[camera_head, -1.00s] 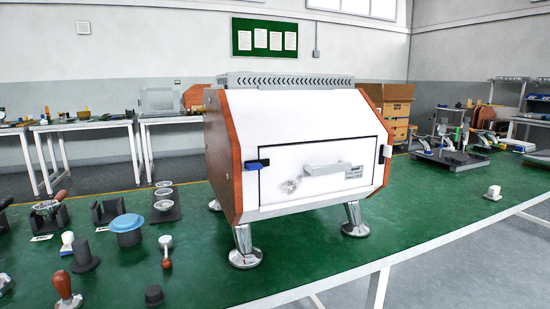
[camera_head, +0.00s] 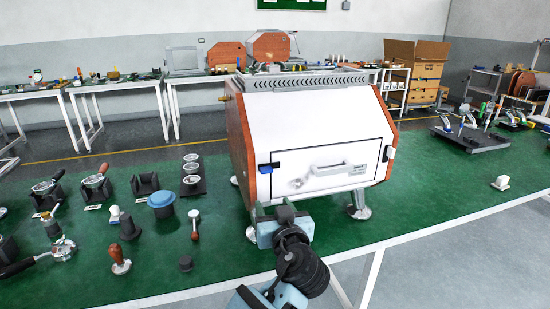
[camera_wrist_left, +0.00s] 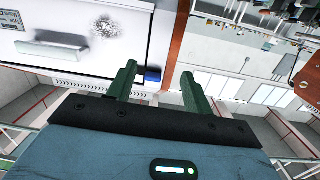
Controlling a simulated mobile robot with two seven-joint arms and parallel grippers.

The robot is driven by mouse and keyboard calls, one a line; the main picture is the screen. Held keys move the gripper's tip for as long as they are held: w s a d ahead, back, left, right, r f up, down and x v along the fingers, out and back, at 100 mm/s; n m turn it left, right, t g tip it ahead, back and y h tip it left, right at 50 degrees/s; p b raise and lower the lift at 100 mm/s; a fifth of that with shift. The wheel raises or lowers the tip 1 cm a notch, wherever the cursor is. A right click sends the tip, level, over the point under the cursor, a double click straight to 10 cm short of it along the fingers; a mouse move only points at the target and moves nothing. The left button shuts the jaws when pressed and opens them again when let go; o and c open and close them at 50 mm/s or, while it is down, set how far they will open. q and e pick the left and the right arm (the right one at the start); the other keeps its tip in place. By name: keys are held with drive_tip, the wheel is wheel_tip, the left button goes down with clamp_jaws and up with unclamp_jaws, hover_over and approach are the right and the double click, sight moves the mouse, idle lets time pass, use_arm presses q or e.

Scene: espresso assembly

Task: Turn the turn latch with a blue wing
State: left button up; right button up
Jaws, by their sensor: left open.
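The turn latch with a blue wing (camera_head: 265,169) sits at the left edge of the white front panel (camera_head: 322,163) of the espresso machine. The wing points left, roughly level. It also shows as a small blue block (camera_wrist_left: 153,75) in the left wrist view, between the fingertips in the picture; how far beyond them I cannot tell. My left gripper (camera_head: 268,208) is open and empty, below the latch in the head view, fingers pointing up towards it. Both green fingers (camera_wrist_left: 158,72) show in the wrist view. My right gripper is not in view.
A grey handle (camera_head: 340,168) sticks out of the panel, and a second, dark latch (camera_head: 389,153) sits at its right edge. Metal legs (camera_head: 358,206) hold the machine above the green table (camera_head: 440,190). Tampers, cups and portafilters stand to the left.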

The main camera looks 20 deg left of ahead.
use_arm(q)
drive_tip(key=n, duration=0.1)
approach(267, 171)
drive_tip(key=w, duration=0.2)
drive_tip(key=shift+y, duration=0.4)
drive_tip(key=shift+a+f+p+x, duration=0.15)
drive_tip(key=shift+p+x, duration=0.1)
drive_tip(key=shift+x, duration=1.7)
drive_tip(key=shift+a+f+p+x, duration=0.1)
drive_tip(key=shift+p+x, duration=0.1)
drive_tip(key=shift+x, duration=1.75)
drive_tip(key=shift+s, duration=0.2)
drive_tip(key=c, duration=1)
